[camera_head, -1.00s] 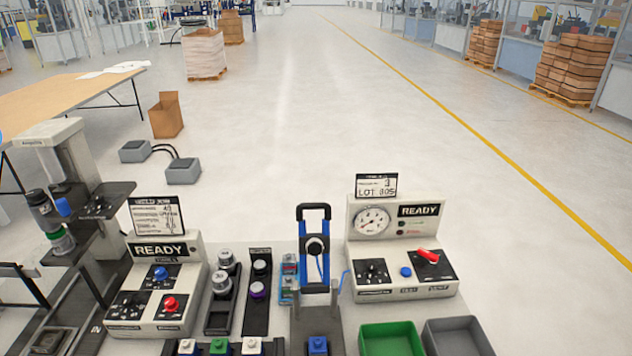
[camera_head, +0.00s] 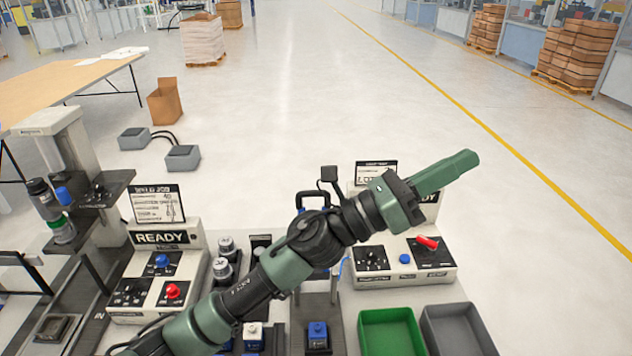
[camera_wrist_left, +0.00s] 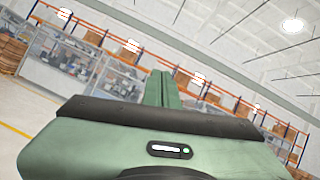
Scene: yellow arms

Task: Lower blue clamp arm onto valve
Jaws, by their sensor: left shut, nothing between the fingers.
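The blue clamp arm with its black handle (camera_head: 313,197) stands upright behind my left arm, which hides most of it in the head view. A blue valve block (camera_head: 318,336) sits on the grey plate (camera_head: 334,312) in front of the clamp. My left gripper (camera_head: 472,159) is raised to the right of the clamp, above the right-hand test box, with its green fingers pointing right and up. It is shut and empty. The left wrist view shows the shut green fingers (camera_wrist_left: 161,85) pointing into the open hall. My right gripper is in neither view.
The right test box (camera_head: 405,268) with a red switch stands right of the clamp, partly hidden by my left arm. A green bin (camera_head: 365,315) and a grey bin (camera_head: 430,315) sit at the front right. The left READY box (camera_head: 160,238) and a press stand left.

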